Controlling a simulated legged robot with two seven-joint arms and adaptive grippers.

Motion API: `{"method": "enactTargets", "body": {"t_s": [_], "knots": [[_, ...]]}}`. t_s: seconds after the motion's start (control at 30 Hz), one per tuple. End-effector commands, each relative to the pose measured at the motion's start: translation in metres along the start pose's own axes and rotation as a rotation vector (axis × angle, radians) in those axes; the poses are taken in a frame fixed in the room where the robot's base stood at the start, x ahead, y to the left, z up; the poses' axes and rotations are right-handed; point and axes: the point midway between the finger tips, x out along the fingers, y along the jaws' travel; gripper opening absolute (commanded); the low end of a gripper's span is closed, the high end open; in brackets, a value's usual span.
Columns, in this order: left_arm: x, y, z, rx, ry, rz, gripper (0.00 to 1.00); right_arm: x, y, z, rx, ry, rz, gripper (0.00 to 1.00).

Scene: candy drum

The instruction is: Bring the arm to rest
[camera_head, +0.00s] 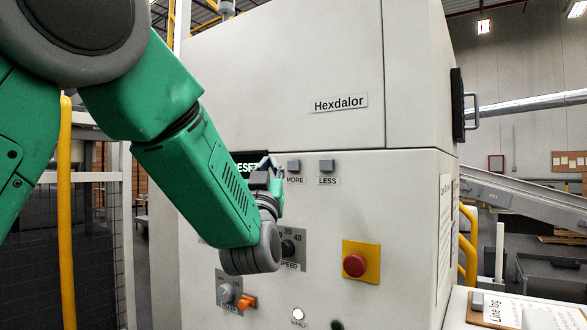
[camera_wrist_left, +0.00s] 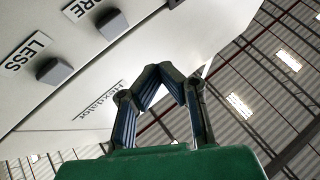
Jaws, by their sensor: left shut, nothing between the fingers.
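My left arm, green with grey joints, comes in from the left in the head view and reaches to the front of a pale machine (camera_head: 330,220) labelled Hexdalor. My left gripper (camera_head: 268,163) is beside the dark display (camera_head: 248,160) and left of the MORE button (camera_head: 293,166); it hides part of the display. In the left wrist view the gripper's fingers (camera_wrist_left: 160,72) meet at their tips, shut and empty. There the grey LESS button (camera_wrist_left: 54,71) and MORE button (camera_wrist_left: 112,23) are to the left, apart from the fingers. My right gripper is in neither view.
A yellow post (camera_head: 66,220) and mesh fence stand at left. A conveyor (camera_head: 530,195) is at right.

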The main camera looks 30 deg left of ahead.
Motion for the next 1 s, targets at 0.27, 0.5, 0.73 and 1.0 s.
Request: {"method": "enactTargets", "body": {"t_s": [0.27, 0.5, 0.73, 1.0], "knots": [[0.000, 0.000, 0.000, 0.000, 0.000, 0.000, 0.00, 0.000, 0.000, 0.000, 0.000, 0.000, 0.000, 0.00], [-0.006, 0.003, 0.015, 0.005, -0.030, 0.013, 0.00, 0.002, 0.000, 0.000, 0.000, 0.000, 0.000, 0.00], [-0.070, 0.023, 0.135, 0.044, -0.299, 0.123, 0.00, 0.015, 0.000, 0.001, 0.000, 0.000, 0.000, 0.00], [-0.210, 0.031, 0.288, 0.100, -0.731, 0.272, 0.00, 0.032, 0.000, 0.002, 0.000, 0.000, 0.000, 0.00]]}}
